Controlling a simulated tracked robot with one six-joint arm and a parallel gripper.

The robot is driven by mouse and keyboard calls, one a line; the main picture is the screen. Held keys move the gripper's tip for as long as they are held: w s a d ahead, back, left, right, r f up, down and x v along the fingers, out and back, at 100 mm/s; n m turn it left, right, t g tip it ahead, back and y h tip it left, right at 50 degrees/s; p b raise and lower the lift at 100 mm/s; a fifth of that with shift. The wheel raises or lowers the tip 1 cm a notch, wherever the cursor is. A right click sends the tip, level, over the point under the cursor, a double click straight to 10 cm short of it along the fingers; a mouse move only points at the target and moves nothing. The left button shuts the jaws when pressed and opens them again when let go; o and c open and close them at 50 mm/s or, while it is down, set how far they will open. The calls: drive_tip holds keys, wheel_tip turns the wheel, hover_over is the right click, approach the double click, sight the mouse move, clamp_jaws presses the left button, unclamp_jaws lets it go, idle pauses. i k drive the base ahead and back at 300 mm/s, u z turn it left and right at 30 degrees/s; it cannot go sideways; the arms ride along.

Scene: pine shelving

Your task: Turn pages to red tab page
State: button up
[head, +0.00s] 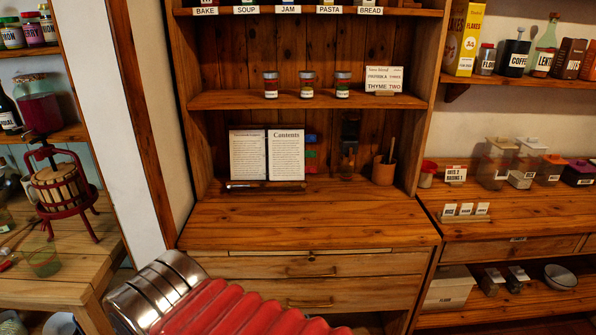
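An open book (267,155) stands upright on the wooden counter, against the back boards of the middle shelving. Its left page holds small text that I cannot read. Its right page is headed "Contents". My gripper is not in view. A red ribbed arm section of mine crosses the bottom of the view, well in front of the book.
A dark bar (265,187) lies in front of the book. A dark upright object (349,145) and a wooden utensil pot (383,170) stand to its right. Three jars (306,85) and a thyme card (383,79) stand on the shelf above. The front counter (310,220) is clear.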

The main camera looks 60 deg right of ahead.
sight(286, 149)
drive_tip(key=z, duration=0.3)
drive_tip(key=i, duration=0.7)
drive_tip(key=z, duration=0.75)
drive_tip(key=i, duration=0.45)
drive_tip(key=z, duration=0.25)
